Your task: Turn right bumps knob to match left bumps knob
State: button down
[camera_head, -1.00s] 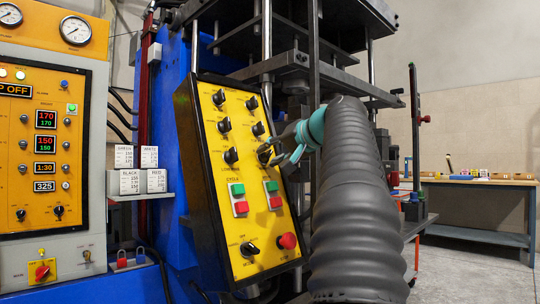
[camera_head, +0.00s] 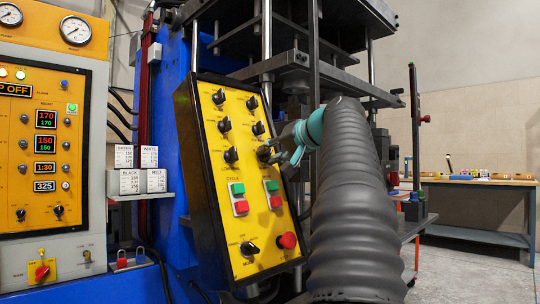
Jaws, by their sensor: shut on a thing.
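A yellow control panel (camera_head: 238,205) with a black frame tilts in the middle of the view. It carries two columns of black knobs; their labels are too small to read. The third-row left knob (camera_head: 231,155) has its pointer slanted. The third-row right knob (camera_head: 264,153) sits level with it, partly hidden by my gripper. My gripper (camera_head: 272,155) comes from the right, its fingers shut around that right knob. The exact angle of the gripped knob cannot be told.
Below the knobs are green and red buttons (camera_head: 238,198), a black selector (camera_head: 249,248) and a red mushroom button (camera_head: 287,240). Knobs above (camera_head: 258,128) sit close to my gripper. Dark press plates (camera_head: 300,65) stand behind. A workbench (camera_head: 480,205) is far right.

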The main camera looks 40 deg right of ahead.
jog(key=n+b, duration=0.1)
jog(key=n, duration=0.5)
jog(key=shift+y, duration=0.3)
jog(key=n, duration=0.5)
jog(key=shift+y+b, duration=0.3)
jog(key=shift+y, duration=0.1)
jog(key=shift+n, duration=0.3)
jog(key=c, duration=1.2)
grip_release()
jog(key=v, duration=1.2)
